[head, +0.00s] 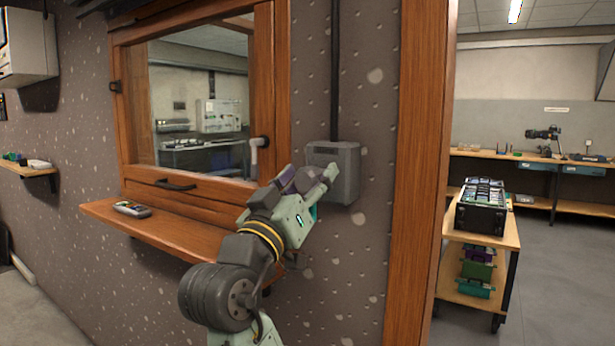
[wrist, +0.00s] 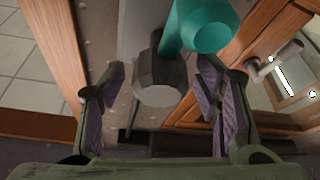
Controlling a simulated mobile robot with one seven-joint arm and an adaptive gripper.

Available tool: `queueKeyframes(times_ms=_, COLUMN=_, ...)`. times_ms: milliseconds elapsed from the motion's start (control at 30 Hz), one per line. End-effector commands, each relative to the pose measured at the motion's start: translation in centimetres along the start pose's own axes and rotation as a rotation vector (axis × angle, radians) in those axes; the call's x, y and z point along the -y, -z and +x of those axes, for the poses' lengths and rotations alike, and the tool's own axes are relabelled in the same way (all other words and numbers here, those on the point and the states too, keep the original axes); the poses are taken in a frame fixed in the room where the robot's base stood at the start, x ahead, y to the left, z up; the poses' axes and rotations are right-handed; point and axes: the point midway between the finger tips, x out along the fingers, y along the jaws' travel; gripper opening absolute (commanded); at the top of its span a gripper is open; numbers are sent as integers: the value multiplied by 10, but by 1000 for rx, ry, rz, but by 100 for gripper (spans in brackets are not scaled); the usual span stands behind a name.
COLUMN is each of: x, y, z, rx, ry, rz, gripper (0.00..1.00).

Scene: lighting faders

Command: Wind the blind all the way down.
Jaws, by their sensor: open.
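A grey box (head: 347,190) is fixed to the wall right of the wooden-framed window (head: 200,110). A teal handle (wrist: 203,28) and a grey faceted hub (wrist: 160,82), which look like the winding crank, show in the wrist view. A bit of teal (head: 313,212) shows beside my gripper in the head view. My gripper (head: 310,180) is open in front of the box. In the wrist view its fingers (wrist: 162,75) stand either side of the hub, with gaps on both sides. The teal handle lies beyond the fingertips.
A wooden sill (head: 165,232) with a small remote-like device (head: 132,209) juts out below the window. The window's pale handle (head: 258,150) is left of my gripper. A wooden door frame (head: 415,180) stands to the right, with a loaded cart (head: 447,265) beyond.

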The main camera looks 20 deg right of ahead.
Motion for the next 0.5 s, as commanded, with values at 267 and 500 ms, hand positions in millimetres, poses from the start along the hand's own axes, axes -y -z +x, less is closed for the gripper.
queueKeyframes(times_ms=267, x=0, y=0, z=0, rx=-1, ry=0, rz=0, gripper=46)
queueKeyframes(times_ms=500, x=0, y=0, z=-1, rx=-1, ry=0, rz=0, gripper=30)
